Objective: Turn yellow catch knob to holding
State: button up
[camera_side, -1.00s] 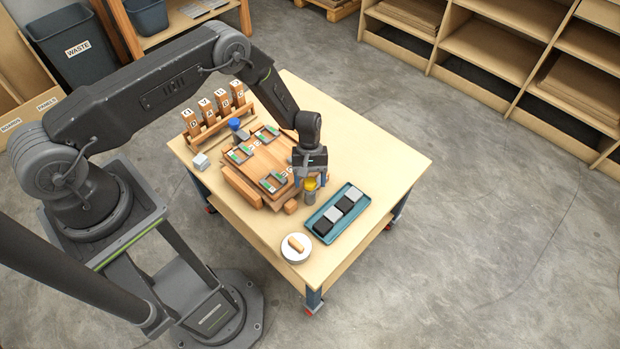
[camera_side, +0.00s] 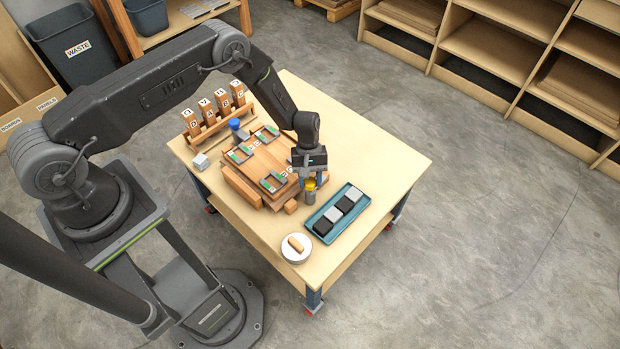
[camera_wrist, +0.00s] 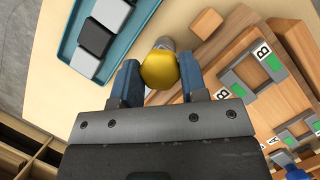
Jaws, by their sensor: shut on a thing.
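The yellow catch knob (camera_side: 310,184) sits on a grey cylindrical post (camera_side: 310,198) at the right side of the wooden fixture (camera_side: 262,160). My gripper (camera_side: 311,182) points down at it from above. In the wrist view the yellow knob (camera_wrist: 160,70) lies between the two blue fingers of my gripper (camera_wrist: 160,78). The fingers are shut on the knob, one on each side. The knob's marking or pointer, if it has one, cannot be made out. The post is mostly hidden under the knob in the wrist view.
A teal tray (camera_side: 327,234) with black and grey blocks stands close to the right of the knob. A white round dish (camera_side: 296,257) holds a small wooden piece. A blue knob (camera_side: 234,124) and a rack of lettered blocks (camera_side: 212,112) stand behind. The table's right side is clear.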

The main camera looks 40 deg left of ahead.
jog(key=n, duration=0.2)
jog(key=n+t+h, duration=0.1)
jog(key=n, duration=0.1)
jog(key=shift+s+n+t, duration=0.1)
jog(key=shift+n+t, duration=0.2)
jog(key=shift+n, duration=0.1)
jog(key=n+t, duration=0.1)
jog(key=n, duration=0.3)
jog(key=shift+s+t, duration=0.1)
jog(key=shift+t, duration=0.3)
jog(key=n, duration=0.2)
jog(key=n+t, duration=0.1)
jog(key=n, duration=0.1)
jog(key=shift+d+n+t, duration=0.1)
jog(key=shift+n+t, duration=0.2)
jog(key=shift+n, duration=0.1)
jog(key=shift+n+t+y, duration=0.4)
jog(key=shift+n+t, duration=0.2)
jog(key=shift+n, duration=1.2)
jog(key=o, duration=0.9)
jog(key=v, duration=1.3)
jog(key=shift+s+r, duration=0.2)
jog(key=shift+r, duration=0.2)
